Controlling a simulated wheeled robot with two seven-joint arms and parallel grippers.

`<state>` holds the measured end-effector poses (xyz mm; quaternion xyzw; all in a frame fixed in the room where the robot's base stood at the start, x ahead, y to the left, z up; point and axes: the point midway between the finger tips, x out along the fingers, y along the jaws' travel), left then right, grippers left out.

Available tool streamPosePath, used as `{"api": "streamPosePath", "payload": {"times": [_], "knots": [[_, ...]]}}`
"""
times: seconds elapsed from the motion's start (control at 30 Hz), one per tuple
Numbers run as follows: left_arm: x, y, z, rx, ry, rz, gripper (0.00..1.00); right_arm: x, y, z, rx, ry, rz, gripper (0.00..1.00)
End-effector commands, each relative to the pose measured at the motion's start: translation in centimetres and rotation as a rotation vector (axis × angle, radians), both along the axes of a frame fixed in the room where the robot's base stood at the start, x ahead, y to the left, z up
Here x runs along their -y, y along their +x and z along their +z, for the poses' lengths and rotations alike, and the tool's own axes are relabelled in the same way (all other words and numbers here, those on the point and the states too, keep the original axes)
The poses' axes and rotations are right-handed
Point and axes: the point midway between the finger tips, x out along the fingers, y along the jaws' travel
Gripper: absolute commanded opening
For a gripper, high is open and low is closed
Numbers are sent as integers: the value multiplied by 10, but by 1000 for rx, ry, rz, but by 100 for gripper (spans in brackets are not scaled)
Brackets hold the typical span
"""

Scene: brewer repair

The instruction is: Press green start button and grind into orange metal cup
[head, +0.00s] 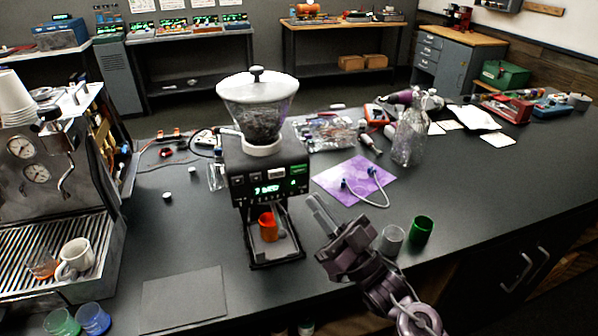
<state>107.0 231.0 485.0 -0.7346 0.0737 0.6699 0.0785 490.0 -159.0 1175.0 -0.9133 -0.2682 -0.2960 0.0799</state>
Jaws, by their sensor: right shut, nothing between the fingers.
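The coffee grinder (264,160) stands on the dark counter, with a clear hopper of dark beans and a white lid. Its front panel has a lit green display (270,189) and a small green-lit button (293,183) at the right. The orange metal cup (267,227) stands upright on the grinder's base below the panel. My right gripper (314,203) is shut and empty, just right of the grinder's front and pointing up-left. It looks apart from the button and the cup. My left gripper is not in view.
An espresso machine (48,185) with a white mug (75,258) stands at the left. A dark mat (184,298) lies in front. A purple mat (345,178), a glass bottle (409,140), a grey cup (391,240) and a green cup (421,230) are to the right.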

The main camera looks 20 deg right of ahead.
Motion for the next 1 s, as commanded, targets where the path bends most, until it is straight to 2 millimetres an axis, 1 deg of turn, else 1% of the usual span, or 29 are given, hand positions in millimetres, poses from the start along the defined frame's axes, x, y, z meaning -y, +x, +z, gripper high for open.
{"api": "streamPosePath", "payload": {"times": [0.03, 0.2, 0.3, 0.43, 0.63, 1.0], "knots": [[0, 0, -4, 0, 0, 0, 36, 0, 8, -1, 3, 0, -1, 0], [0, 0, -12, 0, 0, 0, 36, -1, 33, -1, 4, 0, -2, 0], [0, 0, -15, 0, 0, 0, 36, -1, 45, -1, 3, 1, -2, 0], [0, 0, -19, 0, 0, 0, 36, -2, 57, -1, 2, 1, 0, 0], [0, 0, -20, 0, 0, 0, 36, -3, 65, 0, -1, -1, 0, 0], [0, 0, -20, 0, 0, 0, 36, -2, 65, 0, -1, 0, -1, 0]]}}
